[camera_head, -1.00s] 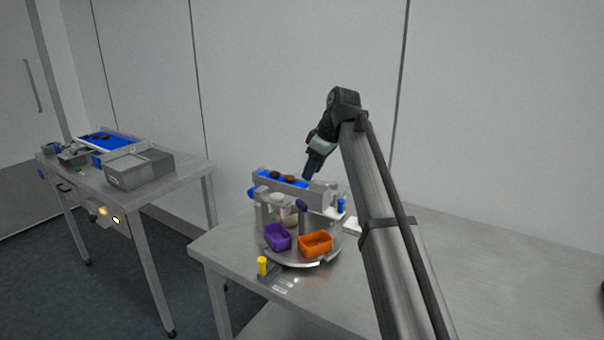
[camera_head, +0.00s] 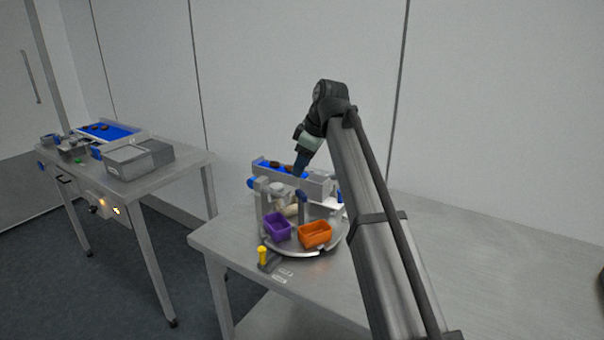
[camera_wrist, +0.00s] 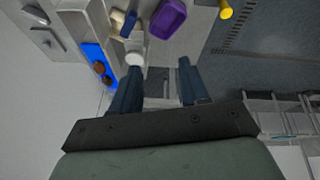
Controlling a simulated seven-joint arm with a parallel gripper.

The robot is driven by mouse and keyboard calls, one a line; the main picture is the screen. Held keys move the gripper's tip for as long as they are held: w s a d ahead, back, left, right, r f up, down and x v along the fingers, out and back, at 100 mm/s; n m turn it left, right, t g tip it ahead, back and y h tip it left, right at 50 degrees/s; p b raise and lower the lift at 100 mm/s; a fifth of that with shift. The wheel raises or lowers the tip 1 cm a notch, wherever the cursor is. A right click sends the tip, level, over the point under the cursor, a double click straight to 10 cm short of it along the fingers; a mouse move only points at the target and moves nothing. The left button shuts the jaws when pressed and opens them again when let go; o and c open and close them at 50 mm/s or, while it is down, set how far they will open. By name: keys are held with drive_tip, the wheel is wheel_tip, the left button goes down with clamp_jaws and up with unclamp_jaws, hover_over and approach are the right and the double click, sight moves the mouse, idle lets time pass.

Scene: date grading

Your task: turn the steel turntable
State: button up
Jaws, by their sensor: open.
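The steel turntable (camera_head: 318,248) is a round disc on the near end of the steel table. A purple tray (camera_head: 277,227) and an orange tray (camera_head: 314,235) stand at its front. A dark blue upright part (camera_head: 302,197) and a pale object (camera_head: 290,211) show behind the trays. My gripper (camera_head: 301,166) is above and behind the turntable, close to the blue belt. In the wrist view my gripper (camera_wrist: 157,82) has its two fingers apart with nothing held between them. The purple tray (camera_wrist: 167,18) lies beyond the fingertips. The turntable's back is partly hidden.
A small conveyor with a blue belt (camera_head: 265,168) carrying dark dates stands behind the turntable. A yellow-topped peg (camera_head: 262,254) stands at its front left. A second steel table (camera_head: 185,174) with grey bins is at the left.

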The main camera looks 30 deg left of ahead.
sight(301, 192)
drive_tip(key=w+a+f+m, duration=0.1)
drive_tip(key=w+f+m, duration=0.1)
drive_tip(key=f+m, duration=0.1)
drive_tip(key=w+a+f+m+t, duration=0.1)
drive_tip(key=w+f+m, duration=0.1)
drive_tip(key=f, duration=0.3)
drive_tip(key=w+a+f+m+t, duration=0.1)
drive_tip(key=w+a+f+m, duration=0.1)
drive_tip(key=f+m, duration=0.1)
drive_tip(key=shift+w+f+m+h, duration=0.1)
drive_tip(key=shift+f+m+h, duration=0.2)
drive_tip(key=shift+f, duration=0.55)
clamp_jaws()
idle(0.4)
